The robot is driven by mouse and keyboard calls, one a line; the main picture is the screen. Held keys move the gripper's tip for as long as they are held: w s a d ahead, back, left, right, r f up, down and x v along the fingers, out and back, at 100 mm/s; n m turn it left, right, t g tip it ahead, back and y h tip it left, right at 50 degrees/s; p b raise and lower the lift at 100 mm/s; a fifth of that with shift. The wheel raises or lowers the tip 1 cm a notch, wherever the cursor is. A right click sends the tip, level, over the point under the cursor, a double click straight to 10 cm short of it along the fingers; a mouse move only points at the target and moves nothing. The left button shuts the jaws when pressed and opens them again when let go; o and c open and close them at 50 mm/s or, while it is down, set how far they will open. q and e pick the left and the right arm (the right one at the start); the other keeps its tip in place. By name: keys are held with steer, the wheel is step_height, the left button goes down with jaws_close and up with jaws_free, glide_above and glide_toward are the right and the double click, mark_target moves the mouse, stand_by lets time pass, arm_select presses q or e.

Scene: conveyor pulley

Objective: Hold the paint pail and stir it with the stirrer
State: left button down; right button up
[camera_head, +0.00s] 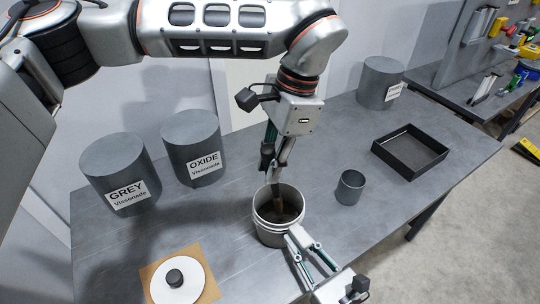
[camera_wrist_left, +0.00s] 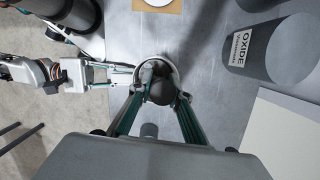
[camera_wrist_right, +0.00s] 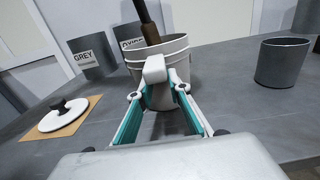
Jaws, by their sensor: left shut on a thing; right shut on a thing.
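The paint pail (camera_head: 270,235) is a light grey open bucket standing upright on the table, with dark content inside. The right wrist view shows its side (camera_wrist_right: 178,62). My left gripper (camera_head: 277,172) is above it, shut on the stirrer. The stirrer's brown shaft (camera_head: 278,201) reaches down into the pail, and it shows in the right wrist view (camera_wrist_right: 148,24). Its dark round top (camera_wrist_left: 161,92) is between the left fingers. Its lower end is hidden. My right gripper (camera_head: 295,239) is shut on the pail's near side, at a pale block (camera_wrist_right: 154,68).
Grey cans marked GREY (camera_head: 121,172) and OXIDE (camera_head: 191,150) stand at the left. A white lid (camera_head: 177,284) lies on a brown sheet at front left. A small grey cup (camera_head: 350,188) and a black tray (camera_head: 410,150) stand right of the pail. Another can (camera_head: 380,84) is behind.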

arm_select(q)
step_height(320, 180, down, 7)
stand_by(0.8)
steer(key=shift+w, duration=0.1)
stand_by(0.4)
